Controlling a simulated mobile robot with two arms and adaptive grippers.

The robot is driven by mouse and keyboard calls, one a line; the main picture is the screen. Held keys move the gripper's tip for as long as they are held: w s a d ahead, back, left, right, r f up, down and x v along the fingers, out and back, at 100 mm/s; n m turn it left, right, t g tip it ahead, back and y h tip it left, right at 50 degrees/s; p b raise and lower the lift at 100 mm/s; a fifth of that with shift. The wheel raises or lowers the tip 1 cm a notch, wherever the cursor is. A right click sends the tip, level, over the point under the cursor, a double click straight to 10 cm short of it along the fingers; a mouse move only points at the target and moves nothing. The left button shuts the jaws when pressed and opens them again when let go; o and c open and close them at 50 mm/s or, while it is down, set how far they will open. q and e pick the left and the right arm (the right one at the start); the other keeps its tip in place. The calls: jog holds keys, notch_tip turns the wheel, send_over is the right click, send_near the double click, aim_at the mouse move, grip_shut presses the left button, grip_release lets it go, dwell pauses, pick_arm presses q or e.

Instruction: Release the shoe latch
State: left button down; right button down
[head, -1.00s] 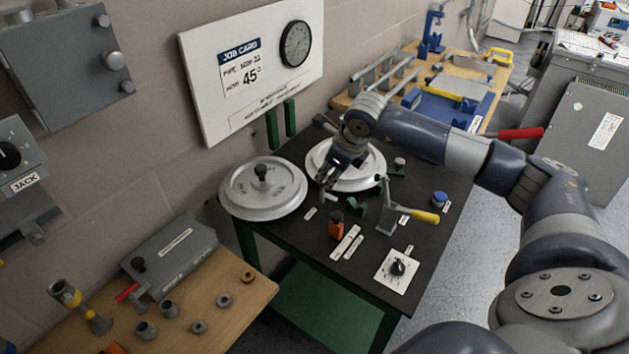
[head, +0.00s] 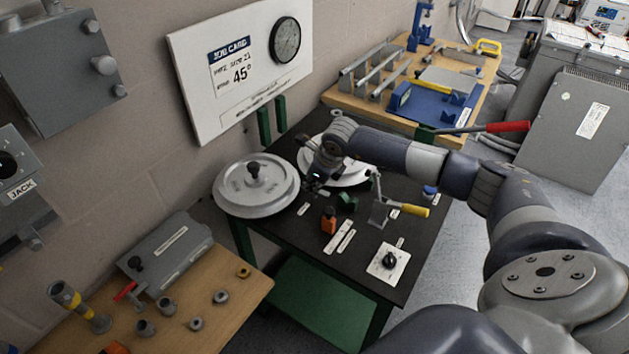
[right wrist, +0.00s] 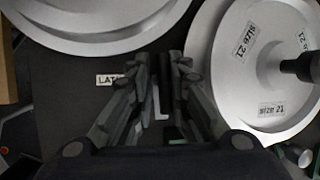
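A small white label (right wrist: 110,79), whose readable letters are "LAT", lies on the black bench top (head: 360,235). It also shows in the head view (head: 304,208). My right gripper (right wrist: 163,62) points down beside this label, between two pale discs. Its fingers are close together, with a narrow dark piece (right wrist: 165,72) between or just behind the tips. I cannot tell whether they touch it. The latch itself is not clearly visible; my fingers cover that spot in the head view. My left gripper is not in view.
The left disc (head: 257,187) and the partly hidden right disc (head: 350,174) flank the gripper. The bench's front edge is clear.

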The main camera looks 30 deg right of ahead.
jog(key=shift+w+d+m+b, duration=0.2)
jog(key=shift+m+b, duration=0.1)
jog(key=shift+b, duration=0.25)
jog(key=shift+r+h, duration=0.25)
jog(key=shift+h, duration=0.05)
jog(key=c, duration=1.7)
grip_release()
jog(key=shift+d, duration=0.1)
jog(key=shift+o, duration=0.2)
jog(key=shift+f, duration=0.1)
jog(key=v, duration=1.2)
